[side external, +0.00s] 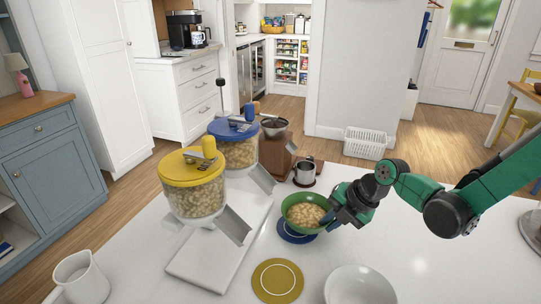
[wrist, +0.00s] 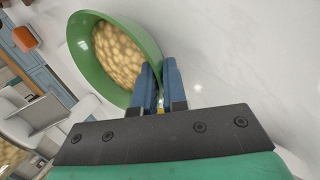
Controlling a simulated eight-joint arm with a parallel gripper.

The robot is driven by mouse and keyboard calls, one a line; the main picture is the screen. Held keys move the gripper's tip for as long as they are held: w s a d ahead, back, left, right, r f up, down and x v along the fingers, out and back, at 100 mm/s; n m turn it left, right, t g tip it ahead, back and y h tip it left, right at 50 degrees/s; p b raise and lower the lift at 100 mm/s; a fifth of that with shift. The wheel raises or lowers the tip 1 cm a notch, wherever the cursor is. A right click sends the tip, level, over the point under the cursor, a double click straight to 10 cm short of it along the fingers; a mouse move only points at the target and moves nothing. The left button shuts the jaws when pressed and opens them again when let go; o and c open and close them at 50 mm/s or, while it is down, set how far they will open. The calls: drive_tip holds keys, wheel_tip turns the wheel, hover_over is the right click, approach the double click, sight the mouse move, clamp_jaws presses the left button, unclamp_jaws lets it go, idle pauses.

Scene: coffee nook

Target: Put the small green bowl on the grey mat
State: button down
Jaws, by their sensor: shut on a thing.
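The small green bowl (side external: 289,216) is full of pale nut-like pieces. It is over or just above a round blue mat (side external: 298,237); I cannot tell whether it touches. My gripper (side external: 332,216) is shut on the right side of its rim. In the wrist view, the green bowl (wrist: 84,62) lies at the tips of my blue fingers (wrist: 158,80), and its rim meets them. The lower part of the bowl at the fingers is hidden. I cannot make out a grey mat in either view.
An olive-yellow round mat (side external: 277,281) lies nearer the front. A white bowl (side external: 360,288) is at the front right, and a white mug (side external: 80,279) at the front left. Dispensers with yellow (side external: 192,168) and blue (side external: 234,129) lids stand left on a white board (side external: 212,267). A metal cup (side external: 305,172) stands behind.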

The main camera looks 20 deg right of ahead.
idle(0.7)
drive_tip(key=c, duration=0.8)
unclamp_jaws()
drive_tip(key=shift+c, duration=0.2)
drive_tip(key=shift+v, duration=2.8)
